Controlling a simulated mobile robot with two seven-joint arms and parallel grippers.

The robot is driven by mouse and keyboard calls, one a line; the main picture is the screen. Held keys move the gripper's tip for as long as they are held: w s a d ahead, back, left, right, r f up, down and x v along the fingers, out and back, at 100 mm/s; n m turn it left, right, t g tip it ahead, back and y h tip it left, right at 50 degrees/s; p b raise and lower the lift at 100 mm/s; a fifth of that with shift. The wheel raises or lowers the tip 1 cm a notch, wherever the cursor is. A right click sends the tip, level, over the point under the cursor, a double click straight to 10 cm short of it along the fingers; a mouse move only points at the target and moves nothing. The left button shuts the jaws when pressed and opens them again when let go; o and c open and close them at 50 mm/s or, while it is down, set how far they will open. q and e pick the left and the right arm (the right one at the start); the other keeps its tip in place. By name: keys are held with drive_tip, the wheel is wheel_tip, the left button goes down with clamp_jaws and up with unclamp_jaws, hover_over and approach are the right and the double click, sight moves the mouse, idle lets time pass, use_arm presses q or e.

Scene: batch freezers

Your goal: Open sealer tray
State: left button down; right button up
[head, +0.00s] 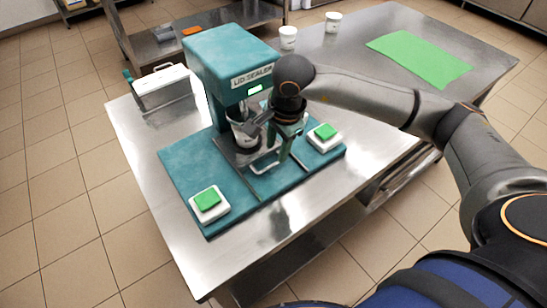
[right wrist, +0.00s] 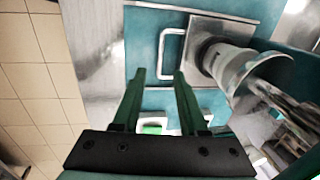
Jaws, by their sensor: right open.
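The teal lid sealer (head: 232,62) stands on its teal base on the steel table. Its sealer tray (head: 229,153) is a metal plate low at the front, with a U-shaped handle (head: 264,168). In the right wrist view the handle (right wrist: 161,58) shows just beyond my fingertips, its outer bar lined up between them. My left gripper is not in view.
Two white pads with green buttons (head: 208,201) (head: 324,133) sit at the base's front corners. A white box (head: 161,88) stands behind left. Two cups (head: 288,38) (head: 333,22) and a green mat (head: 420,58) are at the back. The front table strip is clear.

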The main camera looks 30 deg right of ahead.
sight(273, 164)
drive_tip(key=f, duration=0.3)
drive_tip(key=w+f, duration=0.1)
drive_tip(key=f, duration=0.1)
drive_tip(key=shift+a+f, duration=0.15)
drive_tip(key=shift+f, duration=0.2)
drive_tip(key=shift+c, duration=0.4)
clamp_jaws()
idle(0.7)
